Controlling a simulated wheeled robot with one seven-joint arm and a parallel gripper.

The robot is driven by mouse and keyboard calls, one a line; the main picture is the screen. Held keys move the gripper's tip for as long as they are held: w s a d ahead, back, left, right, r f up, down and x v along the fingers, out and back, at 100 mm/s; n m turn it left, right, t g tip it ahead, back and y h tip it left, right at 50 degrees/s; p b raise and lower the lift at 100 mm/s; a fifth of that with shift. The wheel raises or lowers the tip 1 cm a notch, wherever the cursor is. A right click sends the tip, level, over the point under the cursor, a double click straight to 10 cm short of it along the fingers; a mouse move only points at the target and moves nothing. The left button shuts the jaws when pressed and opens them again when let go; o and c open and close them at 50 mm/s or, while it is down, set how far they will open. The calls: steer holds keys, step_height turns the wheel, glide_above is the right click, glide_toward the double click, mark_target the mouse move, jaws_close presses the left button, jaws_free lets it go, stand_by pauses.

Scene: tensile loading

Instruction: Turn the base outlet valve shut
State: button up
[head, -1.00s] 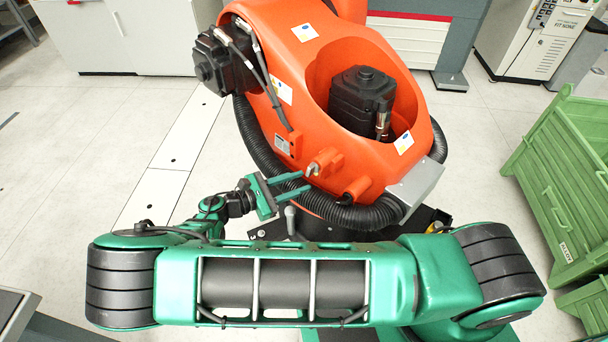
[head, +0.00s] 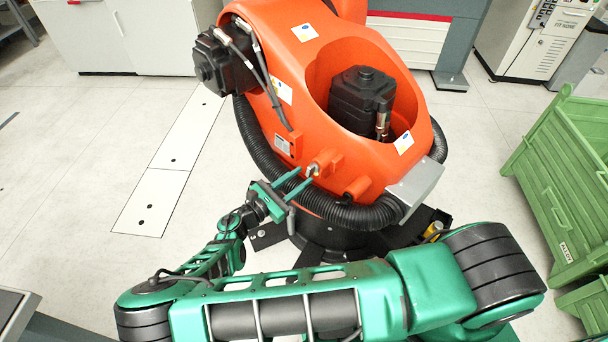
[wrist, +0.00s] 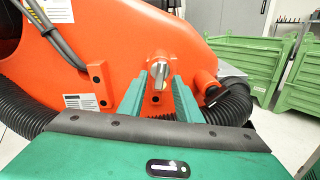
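The valve is a small silver handle (head: 313,170) on an orange block low on the front of the big orange machine. In the wrist view the handle (wrist: 159,72) stands nearly upright, tilted slightly, between my fingertips. My gripper (head: 305,175) comes in from the lower left with its two green fingers parallel and pointing at the valve. In the wrist view my gripper (wrist: 159,78) is open, with a gap showing on each side of the handle. I cannot tell how far the fingertips reach past the handle.
The orange machine (head: 270,130) fills the space ahead. A black corrugated hose (head: 350,215) curves around its base below the valve. A second orange block with a black port (wrist: 211,92) sits right of the valve. Green crates (head: 560,190) stand at the right. Floor at left is clear.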

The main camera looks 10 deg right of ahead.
mark_target(313, 169)
steer(key=shift+x, duration=1.3)
steer(key=shift+c, duration=0.3)
jaws_close()
